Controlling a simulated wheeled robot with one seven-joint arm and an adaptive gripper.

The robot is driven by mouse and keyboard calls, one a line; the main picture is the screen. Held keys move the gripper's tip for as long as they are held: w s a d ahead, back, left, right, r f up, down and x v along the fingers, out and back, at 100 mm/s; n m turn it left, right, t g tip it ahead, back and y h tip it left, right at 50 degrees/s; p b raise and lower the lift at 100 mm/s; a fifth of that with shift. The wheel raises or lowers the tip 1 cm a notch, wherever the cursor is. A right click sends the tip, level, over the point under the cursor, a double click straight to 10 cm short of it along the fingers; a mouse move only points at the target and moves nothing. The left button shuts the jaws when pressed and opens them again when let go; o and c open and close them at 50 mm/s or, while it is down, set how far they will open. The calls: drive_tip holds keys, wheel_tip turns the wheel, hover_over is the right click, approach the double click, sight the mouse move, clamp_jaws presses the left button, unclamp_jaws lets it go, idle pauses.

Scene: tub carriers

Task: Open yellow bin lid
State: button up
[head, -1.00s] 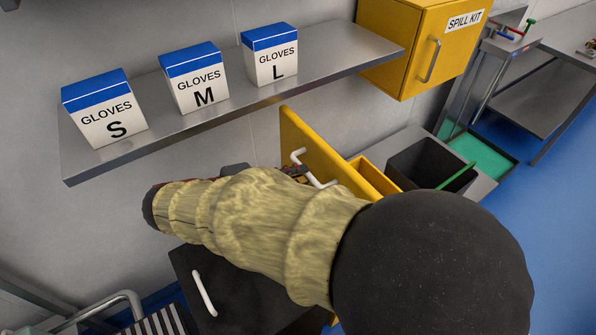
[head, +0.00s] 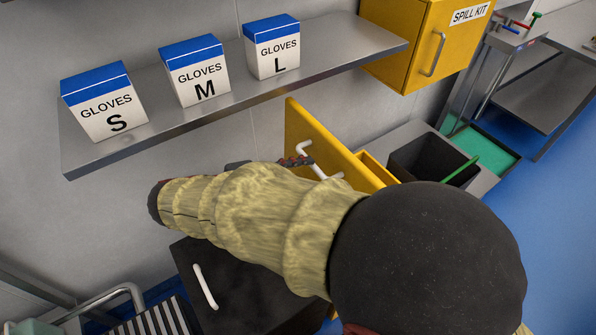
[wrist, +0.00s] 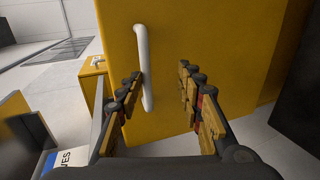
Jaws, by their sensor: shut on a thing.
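The yellow bin lid (head: 318,140) stands raised, close to upright, with the yellow bin's open top (head: 376,168) to its right in the head view. A white bar handle (head: 325,172) is on the lid's face. In the wrist view the lid (wrist: 215,35) fills the middle, with the handle (wrist: 145,65) along the left finger. My gripper (head: 296,162) is at the handle, shut on it, though its fingers (wrist: 163,90) look well apart in the wrist view. My sleeved arm hides most of the bin's front.
A steel shelf (head: 240,108) with three glove boxes (head: 198,72) overhangs behind. A yellow spill kit cabinet (head: 410,50) is at its right end. A black bin lid (head: 235,285) with a white handle lies at lower left. An open dark bin (head: 415,155) is right of the yellow one.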

drive_tip(key=shift+s+f, duration=0.1)
drive_tip(key=shift+s, duration=0.05)
drive_tip(key=v, duration=1.2)
